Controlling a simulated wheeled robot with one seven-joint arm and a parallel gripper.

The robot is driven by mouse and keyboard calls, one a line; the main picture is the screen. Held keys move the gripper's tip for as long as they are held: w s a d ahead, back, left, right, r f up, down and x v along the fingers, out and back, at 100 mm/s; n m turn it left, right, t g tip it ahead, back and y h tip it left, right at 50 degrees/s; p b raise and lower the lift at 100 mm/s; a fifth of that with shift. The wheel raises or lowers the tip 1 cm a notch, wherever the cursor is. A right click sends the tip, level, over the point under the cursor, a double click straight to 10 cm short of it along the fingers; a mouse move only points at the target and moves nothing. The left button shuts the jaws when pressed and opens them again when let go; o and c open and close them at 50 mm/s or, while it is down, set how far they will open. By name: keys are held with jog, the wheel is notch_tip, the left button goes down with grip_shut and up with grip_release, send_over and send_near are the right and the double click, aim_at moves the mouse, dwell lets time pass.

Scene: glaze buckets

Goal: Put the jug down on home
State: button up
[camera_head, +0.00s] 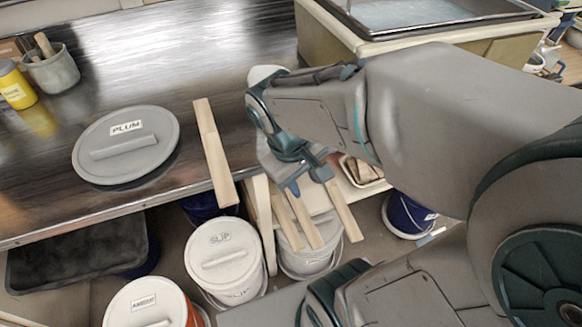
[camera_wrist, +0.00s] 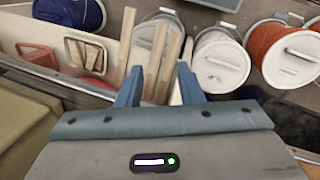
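I cannot make out a jug in either view. A pale rounded thing (camera_head: 264,74) shows partly behind my arm on the metal table, and I cannot tell what it is. No spot marked home is readable. My gripper (camera_head: 306,180) is beyond the table's front edge, above wooden strips and a bucket. In the wrist view my gripper (camera_wrist: 160,84) has its two blue fingers apart, with nothing held between them. Wooden strips (camera_wrist: 156,62) show between and beyond the fingers.
A grey lid labelled PLUM (camera_head: 125,146) lies on the metal table (camera_head: 215,55), beside a wooden strip (camera_head: 214,150). A SLIP bucket (camera_head: 223,255) and an orange bucket (camera_head: 150,304) stand below. A grey pot (camera_head: 52,72) and yellow bottle (camera_head: 15,86) stand far left. A basin (camera_head: 420,40) is behind.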

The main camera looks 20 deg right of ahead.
jog(key=shift+s+a+r+m+t+y, duration=0.1)
jog(key=shift+a+r+m+t+y, duration=0.6)
jog(key=shift+m, duration=0.2)
jog(key=shift+a+r+m+t+y, duration=0.45)
jog(key=shift+r+m+t+y, duration=0.2)
jog(key=shift+m+t, duration=0.2)
